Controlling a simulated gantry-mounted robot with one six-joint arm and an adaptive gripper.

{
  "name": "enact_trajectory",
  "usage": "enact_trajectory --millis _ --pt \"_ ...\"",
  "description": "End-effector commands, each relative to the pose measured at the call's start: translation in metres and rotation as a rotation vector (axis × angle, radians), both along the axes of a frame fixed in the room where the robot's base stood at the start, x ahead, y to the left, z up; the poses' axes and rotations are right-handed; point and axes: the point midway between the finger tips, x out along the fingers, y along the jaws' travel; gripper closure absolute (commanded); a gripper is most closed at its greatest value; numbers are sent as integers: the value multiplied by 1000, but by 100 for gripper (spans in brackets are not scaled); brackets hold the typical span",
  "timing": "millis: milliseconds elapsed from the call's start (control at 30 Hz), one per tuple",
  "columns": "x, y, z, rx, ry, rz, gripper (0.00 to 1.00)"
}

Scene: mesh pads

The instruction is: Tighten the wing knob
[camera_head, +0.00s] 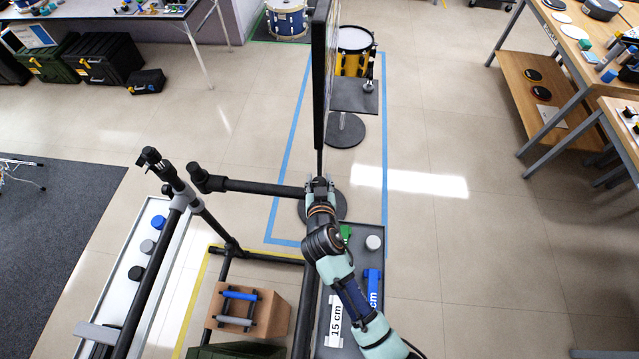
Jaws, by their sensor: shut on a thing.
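My gripper (319,186) is at the lower end of a thin dark post (319,163) under a tall panel (321,75) seen edge-on. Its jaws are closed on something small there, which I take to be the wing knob. The knob itself is hidden by the jaws and wrist, so its angle cannot be seen. A thick black tube (255,187) runs from the left and ends beside my gripper. A round dark base (340,207) shows on the floor behind my wrist.
A grey tray (368,232) with a white cap and blue pieces lies under my arm. A black tube frame (220,228) and cardboard box (275,318) are at left. A yellow drum (353,62) stands behind the panel. Workbenches (560,45) are at right; floor between is clear.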

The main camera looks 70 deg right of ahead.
Motion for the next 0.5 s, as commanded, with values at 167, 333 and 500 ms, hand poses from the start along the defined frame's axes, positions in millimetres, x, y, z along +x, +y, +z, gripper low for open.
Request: enact_trajectory --millis 167,333,500 --pt "1 0 -5 2 -2 -83 93" --pt "0 0 -4 4 -1 -132 93" --pt "0 0 -3 6 1 -152 93"
